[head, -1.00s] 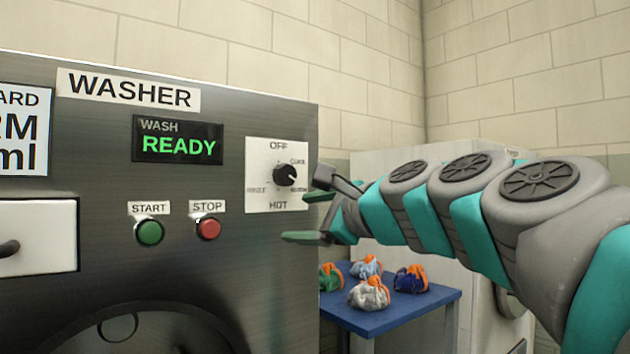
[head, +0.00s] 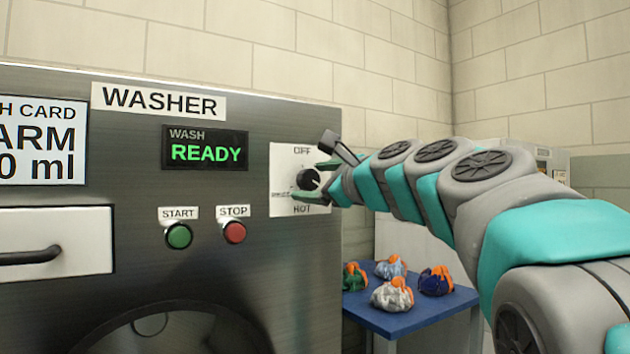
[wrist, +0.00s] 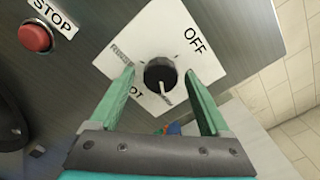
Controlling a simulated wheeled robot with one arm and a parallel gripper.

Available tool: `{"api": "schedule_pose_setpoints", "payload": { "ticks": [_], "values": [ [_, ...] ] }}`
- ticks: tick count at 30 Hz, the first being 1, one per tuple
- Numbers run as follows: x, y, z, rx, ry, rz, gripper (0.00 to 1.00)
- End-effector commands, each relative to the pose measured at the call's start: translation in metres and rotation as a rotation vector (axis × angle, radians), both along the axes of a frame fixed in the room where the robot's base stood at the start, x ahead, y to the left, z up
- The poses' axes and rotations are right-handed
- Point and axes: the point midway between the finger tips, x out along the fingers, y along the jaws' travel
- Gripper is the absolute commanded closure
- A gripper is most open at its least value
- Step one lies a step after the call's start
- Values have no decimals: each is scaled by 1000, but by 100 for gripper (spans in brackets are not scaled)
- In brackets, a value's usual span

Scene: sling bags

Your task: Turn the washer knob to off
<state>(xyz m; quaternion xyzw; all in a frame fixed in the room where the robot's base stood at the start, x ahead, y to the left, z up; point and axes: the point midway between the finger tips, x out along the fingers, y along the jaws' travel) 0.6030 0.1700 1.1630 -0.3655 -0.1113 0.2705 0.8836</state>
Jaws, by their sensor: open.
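The black washer knob (head: 309,180) sits on a white dial plate (head: 283,158) at the right end of the washer's front panel. The plate reads OFF at the top and HOT at the bottom. In the wrist view the knob (wrist: 160,76) shows a white pointer line directed away from OFF, toward the lower right of that picture. My gripper (head: 312,181) is open in front of the plate. In the wrist view its green fingers (wrist: 160,92) stand on either side of the knob, with a gap on each side. Whether the fingertips touch the plate cannot be told.
A green START button (head: 179,236) and a red STOP button (head: 234,232) are left of the dial. The display (head: 205,148) reads WASH READY. A drawer (head: 55,241) is at far left. A blue table (head: 425,313) with several bundled bags stands lower right.

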Motion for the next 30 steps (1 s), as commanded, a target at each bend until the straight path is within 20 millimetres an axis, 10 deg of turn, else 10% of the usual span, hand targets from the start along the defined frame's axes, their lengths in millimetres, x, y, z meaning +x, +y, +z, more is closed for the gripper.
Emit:
{"api": "schedule_pose_setpoints", "payload": {
  "ticks": [6,30],
  "values": [
    [0,0,0,0,-1,1,19],
    [-1,0,0,-1,-2,1,100]
  ]
}}
